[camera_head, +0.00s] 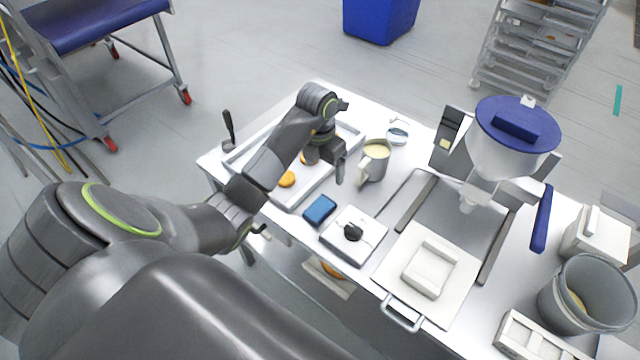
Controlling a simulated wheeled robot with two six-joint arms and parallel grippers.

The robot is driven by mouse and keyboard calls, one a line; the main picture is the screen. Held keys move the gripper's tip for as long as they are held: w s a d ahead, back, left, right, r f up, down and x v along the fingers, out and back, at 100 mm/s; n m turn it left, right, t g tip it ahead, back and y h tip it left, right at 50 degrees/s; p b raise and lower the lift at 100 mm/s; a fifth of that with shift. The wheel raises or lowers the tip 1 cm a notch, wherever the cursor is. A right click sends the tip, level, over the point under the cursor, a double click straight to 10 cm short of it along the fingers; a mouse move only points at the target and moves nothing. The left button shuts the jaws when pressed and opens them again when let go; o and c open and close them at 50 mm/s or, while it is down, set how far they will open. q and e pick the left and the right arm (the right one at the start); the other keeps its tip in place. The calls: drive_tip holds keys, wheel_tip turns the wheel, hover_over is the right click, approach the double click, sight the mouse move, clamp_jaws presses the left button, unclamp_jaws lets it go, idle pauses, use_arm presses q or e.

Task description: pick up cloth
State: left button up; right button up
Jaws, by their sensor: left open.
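A small folded blue pad (320,209), which looks like the cloth, lies flat near the front edge of the white table, between the baking tray and a square white device. My left gripper (327,168) is open and points down over the right part of the tray, above and behind the blue pad, apart from it. Nothing shows between its fingers. My left arm covers part of the tray. My right gripper is out of view.
The tray (232,162) holds several orange-brown rounds, partly hidden. A jug (374,160) of pale filling stands just right of my gripper. The white device (353,236) with a black knob sits right of the pad. A blue-lidded hopper machine (515,140) and grey bucket (588,295) fill the right side.

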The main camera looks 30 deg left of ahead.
use_arm(q)
drive_tip(key=a, duration=0.1)
drive_tip(key=b, duration=1.4)
approach(320, 207)
drive_tip(key=shift+g+y, duration=0.3)
drive_tip(key=f, duration=0.5)
drive_tip(key=shift+w+d, duration=0.15)
drive_tip(key=shift+d, duration=0.05)
drive_tip(key=shift+w+f, duration=0.1)
drive_tip(key=shift+f, duration=1.9)
drive_tip(key=c, duration=1.1)
drive_tip(key=shift+r, duration=0.1)
drive_tip(key=shift+r, duration=0.3)
wheel_tip(320, 207, up, 7)
drive_tip(key=p, duration=0.4)
drive_tip(key=shift+r+p, duration=0.2)
drive_tip(key=shift+p, duration=0.1)
drive_tip(key=shift+r+p, duration=0.9)
drive_tip(key=shift+p, duration=0.05)
